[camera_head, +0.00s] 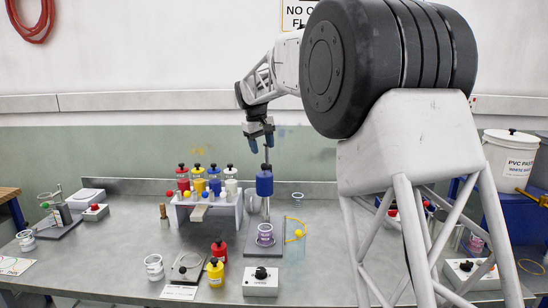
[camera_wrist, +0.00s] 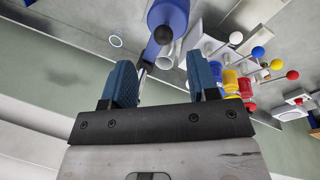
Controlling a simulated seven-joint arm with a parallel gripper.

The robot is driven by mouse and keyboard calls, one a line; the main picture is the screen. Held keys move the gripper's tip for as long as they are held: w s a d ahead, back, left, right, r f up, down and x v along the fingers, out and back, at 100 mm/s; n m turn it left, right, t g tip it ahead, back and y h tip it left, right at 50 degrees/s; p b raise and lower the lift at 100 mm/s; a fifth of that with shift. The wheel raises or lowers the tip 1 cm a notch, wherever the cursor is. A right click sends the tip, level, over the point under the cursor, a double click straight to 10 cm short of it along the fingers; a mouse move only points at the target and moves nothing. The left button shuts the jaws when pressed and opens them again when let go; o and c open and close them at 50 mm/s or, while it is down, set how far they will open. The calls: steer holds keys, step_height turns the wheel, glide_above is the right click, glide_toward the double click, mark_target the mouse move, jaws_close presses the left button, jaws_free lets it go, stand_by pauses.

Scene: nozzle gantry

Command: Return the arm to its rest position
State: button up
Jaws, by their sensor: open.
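My gripper (camera_head: 262,142) hangs fingers-down from my raised arm, above the nozzle stand at the back middle of the bench. In the wrist view its two blue fingers (camera_wrist: 163,82) are apart, with no object held between them. Beyond the fingertips is the blue cylinder (camera_head: 264,187) of the stand, which also shows in the wrist view (camera_wrist: 170,14). The stand's thin rod rises close to the fingers in the head view; I cannot tell the gap. A cup with a purple label (camera_head: 265,235) stands on the stand's base below the blue cylinder.
A white rack (camera_head: 207,211) with several coloured bottles stands left of the stand. Loose red (camera_head: 219,251) and yellow (camera_head: 215,272) bottles, a white cup (camera_head: 154,267) and a switch box (camera_head: 260,281) are in front. A white bucket (camera_head: 510,158) is at right. The air above the bench at left is clear.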

steer(key=s+d+m, duration=0.1)
steer(key=s+d, duration=0.5)
steer(key=s, duration=0.4)
steer(key=s+d+r+m+y, duration=0.1)
steer(key=s+d, duration=0.5)
steer(key=s, duration=0.3)
steer(key=s+d+m, duration=0.1)
steer(key=s+d, duration=0.5)
steer(key=s, duration=0.4)
steer(key=s+d+f+m, duration=0.1)
steer(key=s+f, duration=0.3)
steer(key=s, duration=0.6)
steer(key=s+d+f+m+t, duration=0.1)
steer(key=s+d+f, duration=0.3)
steer(key=s, duration=0.6)
steer(key=s+d+f+m, duration=0.1)
steer(key=s+d+f, duration=0.2)
steer(key=s+f, duration=0.3)
steer(key=s, duration=0.5)
steer(key=shift+f+m+y, duration=0.15)
steer(key=shift+m+y, duration=0.15)
steer(key=shift+m, duration=0.1)
steer(key=shift+w, duration=0.1)
